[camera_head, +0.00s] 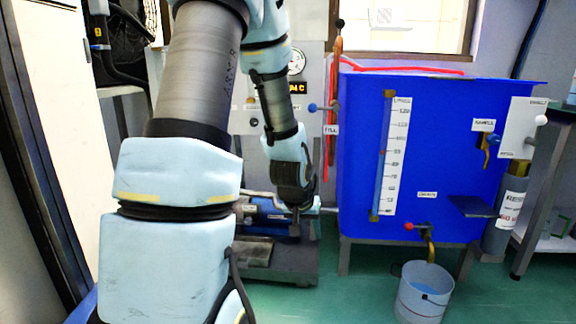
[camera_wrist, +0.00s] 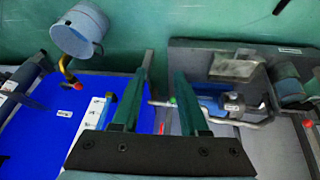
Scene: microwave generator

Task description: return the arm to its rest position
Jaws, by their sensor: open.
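My arm reaches from the top left of the head view, its upper links bulky in the foreground and its forearm hanging down near the middle. My gripper (camera_head: 296,222) points down in front of the blue pump (camera_head: 262,222) on its dark base, left of the blue tank. In the wrist view my gripper (camera_wrist: 164,66) shows two dark green fingers, spread apart with nothing between them. The fingers overlap the view of the blue tank's right edge and the grey gap beside the pump. Whether they touch anything cannot be told.
The blue tank (camera_head: 362,160) stands on legs right of my gripper, with a white scale (camera_head: 392,155) and a red-knobbed drain valve (camera_head: 409,227). A grey bucket (camera_head: 424,296) stands on the green floor below. A door frame (camera_head: 50,180) is at the left.

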